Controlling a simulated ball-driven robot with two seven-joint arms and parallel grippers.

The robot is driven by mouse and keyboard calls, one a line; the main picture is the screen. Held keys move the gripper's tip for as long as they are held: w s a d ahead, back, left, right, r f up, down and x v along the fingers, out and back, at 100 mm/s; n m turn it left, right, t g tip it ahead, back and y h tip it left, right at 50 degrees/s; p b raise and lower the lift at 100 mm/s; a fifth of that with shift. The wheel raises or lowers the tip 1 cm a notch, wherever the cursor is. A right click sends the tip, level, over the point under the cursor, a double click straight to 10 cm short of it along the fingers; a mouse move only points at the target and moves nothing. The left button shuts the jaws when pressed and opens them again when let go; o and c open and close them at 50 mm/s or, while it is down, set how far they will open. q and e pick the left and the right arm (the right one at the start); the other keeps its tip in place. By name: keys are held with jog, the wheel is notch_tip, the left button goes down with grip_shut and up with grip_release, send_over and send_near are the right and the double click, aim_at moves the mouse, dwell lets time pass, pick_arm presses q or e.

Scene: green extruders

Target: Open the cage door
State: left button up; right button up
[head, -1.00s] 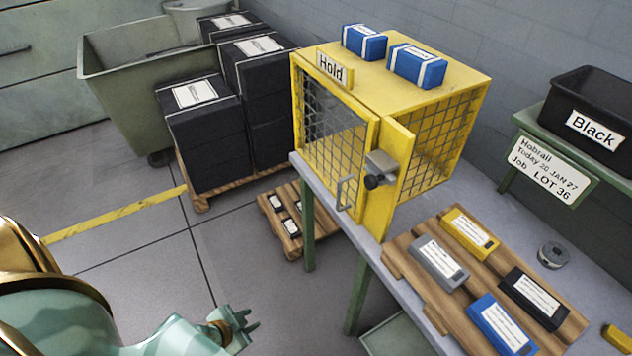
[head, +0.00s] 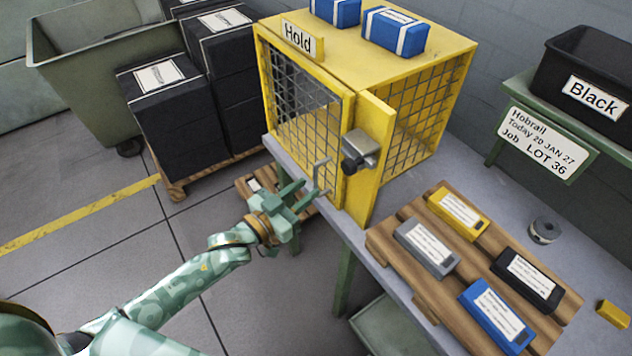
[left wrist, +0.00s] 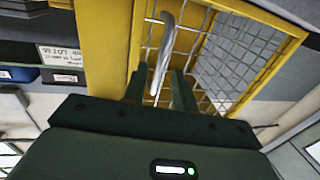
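The yellow cage (head: 440,45) stands on the grey bench with a "Hold" sign on its top edge. Its mesh door (head: 304,105) is on the left front face; I cannot tell if it is fully closed. A grey metal door handle (head: 321,178) is low on the door's right side, and it also shows in the left wrist view (left wrist: 166,45). A grey latch with a black knob (head: 357,155) is on the yellow post right of the door. My left gripper (head: 301,194) is open just before the handle; in the left wrist view its fingers (left wrist: 160,85) stand either side of the handle's lower end. My right gripper is not in view.
A wooden board (head: 400,258) with several coloured boxes lies on the bench right of the cage. Blue boxes (head: 393,32) sit on the cage top. Black stacked boxes (head: 170,115) on a pallet and a green bin (head: 85,85) stand left. Floor before the door is mostly clear.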

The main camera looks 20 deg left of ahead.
aim_at(316, 181)
pick_arm(q)
jog(key=x, duration=0.4)
jog(key=shift+w+d+b, duration=0.1)
jog(key=shift+w+b, duration=0.1)
jog(key=shift+b, duration=0.15)
